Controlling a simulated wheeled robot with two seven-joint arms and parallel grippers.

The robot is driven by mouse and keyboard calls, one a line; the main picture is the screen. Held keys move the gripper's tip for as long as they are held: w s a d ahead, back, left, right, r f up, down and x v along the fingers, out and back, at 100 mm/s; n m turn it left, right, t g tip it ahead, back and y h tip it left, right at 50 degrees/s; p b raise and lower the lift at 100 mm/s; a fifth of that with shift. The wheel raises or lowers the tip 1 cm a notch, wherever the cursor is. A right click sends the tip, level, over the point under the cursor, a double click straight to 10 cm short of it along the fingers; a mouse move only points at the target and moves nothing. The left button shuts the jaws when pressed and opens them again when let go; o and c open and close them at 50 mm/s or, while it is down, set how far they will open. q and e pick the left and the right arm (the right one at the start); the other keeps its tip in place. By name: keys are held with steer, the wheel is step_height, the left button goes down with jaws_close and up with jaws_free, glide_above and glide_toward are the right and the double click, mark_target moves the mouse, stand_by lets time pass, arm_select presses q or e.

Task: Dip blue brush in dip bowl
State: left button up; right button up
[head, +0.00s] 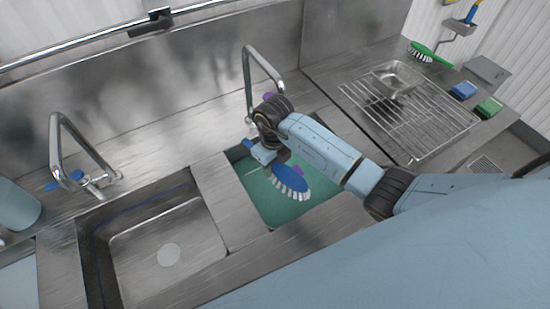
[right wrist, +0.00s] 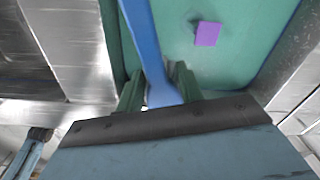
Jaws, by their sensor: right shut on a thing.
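The blue brush (head: 293,178), with a blue back and white bristles, hangs over the green-floored right basin (head: 262,200). My right gripper (head: 268,158) is shut on its blue handle; in the right wrist view the handle (right wrist: 145,40) runs up between the green fingers (right wrist: 158,88). The brush head lies beyond the wrist view. Whether the bristles touch the green surface cannot be told. No separate dip bowl shows in the basin; a small steel container (head: 392,85) stands on the wire rack. My left gripper is not in view.
A purple piece (right wrist: 208,34) lies on the green surface. The left sink (head: 150,250) is empty. Two faucets (head: 55,145) rise behind the sinks. The wire rack (head: 430,125) stands right, with a green brush (head: 430,55) and blue and green sponges (head: 464,90) nearby.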

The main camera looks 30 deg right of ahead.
steer(key=shift+s+f, duration=0.2)
steer(key=shift+f, duration=0.1)
steer(key=shift+f+m+b, duration=0.25)
steer(key=shift+m+b, duration=0.05)
steer(key=shift+b, duration=0.05)
step_height(320, 180, down, 22)
steer(key=b, duration=1.8)
steer(key=shift+r, duration=0.1)
stand_by(0.9)
step_height(320, 180, up, 22)
steer(key=p, duration=1.9)
steer(key=shift+r+p, duration=0.25)
steer(key=shift+p, duration=0.15)
stand_by(0.4)
